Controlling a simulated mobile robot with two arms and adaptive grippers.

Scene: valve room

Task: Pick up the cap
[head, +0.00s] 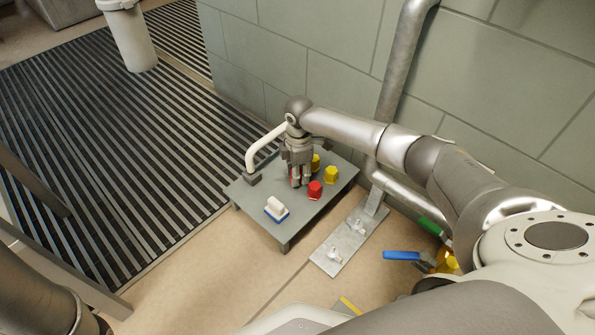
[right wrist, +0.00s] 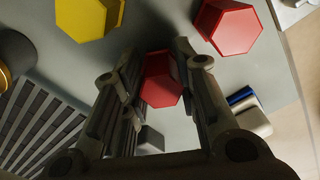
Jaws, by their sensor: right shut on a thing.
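My right gripper (head: 298,178) points down over the low grey table (head: 302,212). It is shut on a red hexagonal cap (right wrist: 161,82), which sits between the two fingers in the right wrist view. In the head view the fingers mostly hide this cap; only a red sliver shows. Whether it touches the table is unclear. A second red cap (head: 315,189) stands just right of the gripper, also seen in the right wrist view (right wrist: 232,28). My left gripper is out of view.
A blue and white block (head: 276,208) lies near the table's front edge. A curved cream-coloured pipe (head: 251,156) rises at the table's left. A metal plate with fittings (head: 346,242) lies to the right on the floor, near a blue handle (head: 401,255). A block wall (head: 290,55) stands behind.

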